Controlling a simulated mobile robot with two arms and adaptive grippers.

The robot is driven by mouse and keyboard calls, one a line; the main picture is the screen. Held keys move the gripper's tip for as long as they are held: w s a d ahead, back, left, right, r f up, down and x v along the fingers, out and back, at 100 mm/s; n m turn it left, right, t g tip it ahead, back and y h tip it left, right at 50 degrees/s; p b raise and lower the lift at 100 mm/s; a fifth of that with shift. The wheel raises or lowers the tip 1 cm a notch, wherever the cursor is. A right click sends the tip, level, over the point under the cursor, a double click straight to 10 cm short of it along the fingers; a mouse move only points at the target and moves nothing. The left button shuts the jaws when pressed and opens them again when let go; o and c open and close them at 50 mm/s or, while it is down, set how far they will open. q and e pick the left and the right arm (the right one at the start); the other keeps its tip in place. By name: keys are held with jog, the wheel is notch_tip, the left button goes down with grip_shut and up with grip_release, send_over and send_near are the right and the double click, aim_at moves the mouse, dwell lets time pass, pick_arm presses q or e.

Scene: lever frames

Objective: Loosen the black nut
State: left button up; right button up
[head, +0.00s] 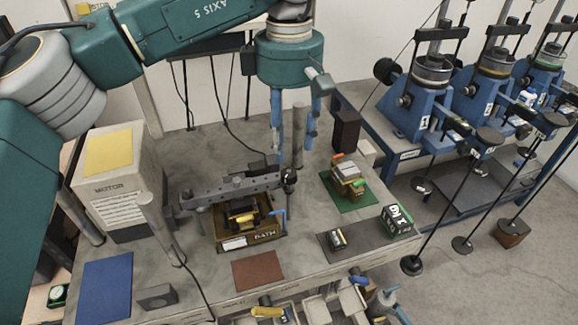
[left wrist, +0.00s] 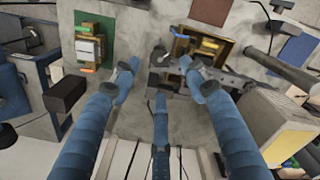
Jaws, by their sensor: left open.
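A dark round piece that looks like the black nut (head: 289,176) sits at the right end of the grey perforated lever bar (head: 215,190), over the bath box (head: 250,239). My left gripper (head: 293,156) points down just above that bar end. It is open, its blue fingers spread and nothing held between them. In the left wrist view the fingers (left wrist: 159,74) surround the area of the bar end without visibly closing on it. The nut's exact outline is too small and partly hidden to tell there. My right gripper is not in view.
A motor box (head: 115,185) stands at the left. A green mat (head: 352,197) with a stacked block lies right of the bar. A metal post (head: 299,135) rises close behind the gripper. Blue lever machines (head: 430,105) stand at the right. A blue mat (head: 105,285) lies front left.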

aim_at(289, 171)
pick_arm(q)
notch_tip(289, 171, down, 6)
jog(key=shift+p, duration=0.75)
jog(key=shift+f, duration=0.8)
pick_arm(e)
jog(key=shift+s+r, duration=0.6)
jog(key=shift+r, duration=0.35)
pick_arm(q)
grip_shut()
